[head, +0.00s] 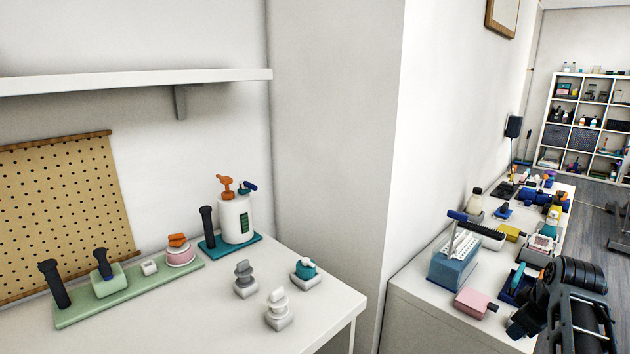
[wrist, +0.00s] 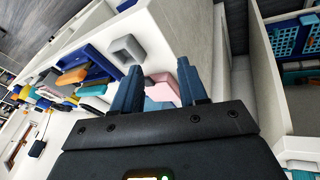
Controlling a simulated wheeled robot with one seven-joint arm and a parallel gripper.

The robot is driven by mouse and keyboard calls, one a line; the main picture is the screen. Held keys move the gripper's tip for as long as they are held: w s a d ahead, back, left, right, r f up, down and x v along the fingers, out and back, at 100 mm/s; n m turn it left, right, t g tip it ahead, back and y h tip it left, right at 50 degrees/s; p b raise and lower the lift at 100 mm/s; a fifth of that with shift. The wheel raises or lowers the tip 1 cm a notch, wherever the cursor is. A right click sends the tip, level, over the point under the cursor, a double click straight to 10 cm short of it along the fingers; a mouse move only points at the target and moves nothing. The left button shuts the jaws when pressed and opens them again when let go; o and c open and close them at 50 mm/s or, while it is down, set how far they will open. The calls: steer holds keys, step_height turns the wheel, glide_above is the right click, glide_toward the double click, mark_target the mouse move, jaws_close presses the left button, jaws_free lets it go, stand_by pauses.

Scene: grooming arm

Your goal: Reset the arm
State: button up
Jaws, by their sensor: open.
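My gripper (wrist: 161,77) shows in the wrist view with its two blue fingers apart and nothing between them. Beyond the fingers, a pink block (wrist: 161,88) appears in the gap; I cannot tell whether any finger touches it. In the head view my dark arm is at the lower right, over the right-hand counter (head: 432,318); its fingertips are not clear there. The pink block (head: 475,303) lies on that counter to the left of my arm.
The right counter is crowded: a blue box (head: 453,268), a yellow block (head: 509,232) and several bottles. The left table (head: 215,310) holds a green tray (head: 130,294), a white pump bottle (head: 236,220) and small grey pieces. A wall corner (head: 335,120) separates the two surfaces.

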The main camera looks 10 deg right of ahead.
steer(key=s+a+f+t+h, duration=0.1)
steer(key=s+a+f+h, duration=0.1)
steer(key=s+f, duration=0.5)
steer(key=s+a+f+t, duration=0.1)
steer(key=s+a+t, duration=0.1)
steer(key=s+a, duration=0.5)
steer(key=s+a+f+t, duration=0.2)
steer(key=s+a, duration=0.2)
steer(key=s, duration=0.6)
steer(key=s+a+r+m+t+y, duration=0.2)
steer(key=s+a+r, duration=0.6)
steer(key=s+r, duration=0.2)
steer(key=s+a+r+m+t+y, duration=0.2)
steer(key=s+a+r+t, duration=0.1)
steer(key=s+a+r, duration=0.5)
steer(key=s+r, duration=0.2)
steer(key=s, duration=0.2)
steer(key=shift+s+r, duration=0.25)
steer(key=shift+r, duration=0.15)
